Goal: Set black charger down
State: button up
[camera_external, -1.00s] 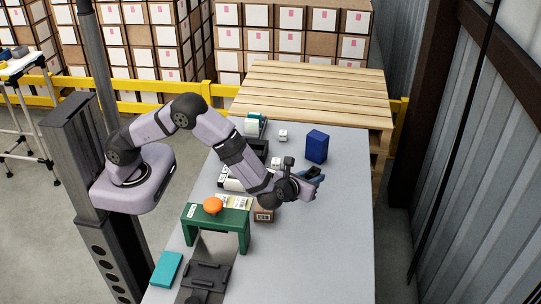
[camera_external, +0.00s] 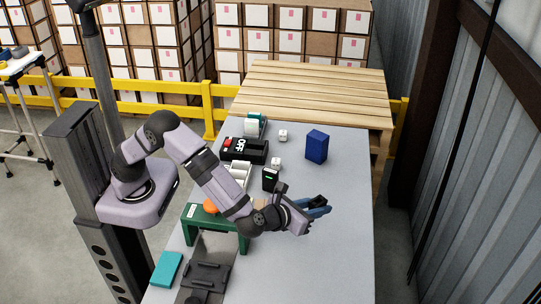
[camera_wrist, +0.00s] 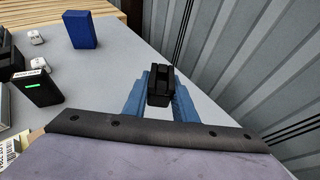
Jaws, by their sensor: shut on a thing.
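The black charger (camera_wrist: 160,86) is a small, dark, blocky piece between the blue fingers of my gripper (camera_wrist: 160,98) in the wrist view. My gripper is shut on it, and the fingers lie along its left and right sides. In the external view my gripper (camera_external: 318,206) is over the right half of the grey table (camera_external: 320,250). The charger is hard to make out there. Its underside is hidden, so I cannot tell how high it is above the table.
A black box with a green light (camera_external: 270,179) stands behind my gripper. A blue box (camera_external: 316,147) and small white cubes (camera_external: 283,135) stand farther back. A green stand (camera_external: 216,226) with an orange object (camera_external: 210,206) is at left. The table's right front is clear.

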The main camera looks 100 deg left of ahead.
jog(key=b, duration=0.1)
send_over(305, 246)
jog(key=w, duration=0.2)
jog(key=shift+s+d+r+m+t+h, duration=0.15)
jog(key=shift+s+r+m+t, duration=0.1)
jog(key=shift+s, duration=0.3)
jog(key=shift+s+a+r+m+t+h, duration=0.1)
jog(key=shift+s+r+m+t+h, duration=0.1)
jog(key=shift+s, duration=0.3)
jog(key=shift+f+b, duration=0.4)
jog(key=shift+f, duration=4.6)
jog(key=shift+f, duration=0.15)
jog(key=o, duration=1.1)
jog(key=shift+c, duration=0.2)
